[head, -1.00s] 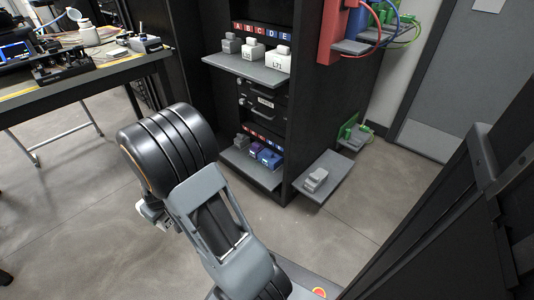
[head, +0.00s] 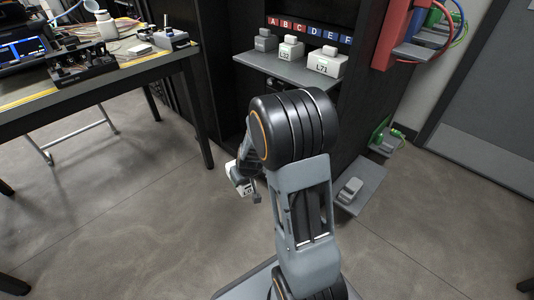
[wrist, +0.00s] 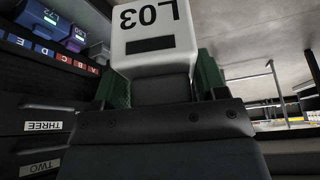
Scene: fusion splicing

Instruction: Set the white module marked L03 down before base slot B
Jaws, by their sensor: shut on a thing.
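The white module marked L03 (wrist: 153,28) is between the green finger pads of my gripper (wrist: 158,80) in the wrist view, its marking upside down. My arm hides the rack's lower shelf in the head view.
The rack's upper shelf (head: 262,66) holds a grey module (head: 265,41) and white modules L22 (head: 291,50) and L71 (head: 326,63). A low side shelf (head: 366,197) carries a light module (head: 350,190). A cluttered workbench (head: 100,82) stands left. Floor between is open.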

